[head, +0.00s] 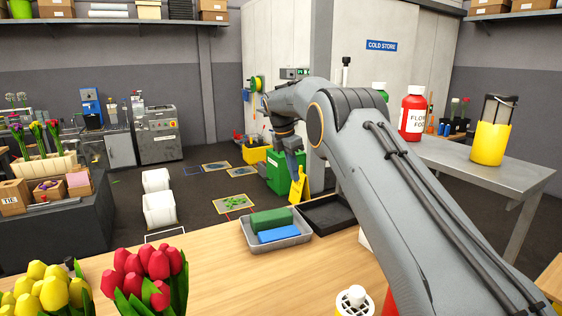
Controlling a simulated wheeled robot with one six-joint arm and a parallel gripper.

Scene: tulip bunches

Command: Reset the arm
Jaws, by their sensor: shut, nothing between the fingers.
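My arm reaches up from the lower right, bends at its elbow, and runs left to the wrist. My gripper (294,170) hangs below the wrist, small and dark against the green bin (278,174). It is shut with nothing in it, in the air beyond the wooden table (215,275). Red tulips (150,270) and yellow tulips (45,290) stand at the table's lower left, well apart from the gripper.
A grey tray (247,240) with a green block (271,219) and a blue block (279,234) sits at the table's far edge, beside a black tray (325,216). A yellow floor sign (299,188) stands behind. A metal table (470,170) is right, holding a red bottle (413,115).

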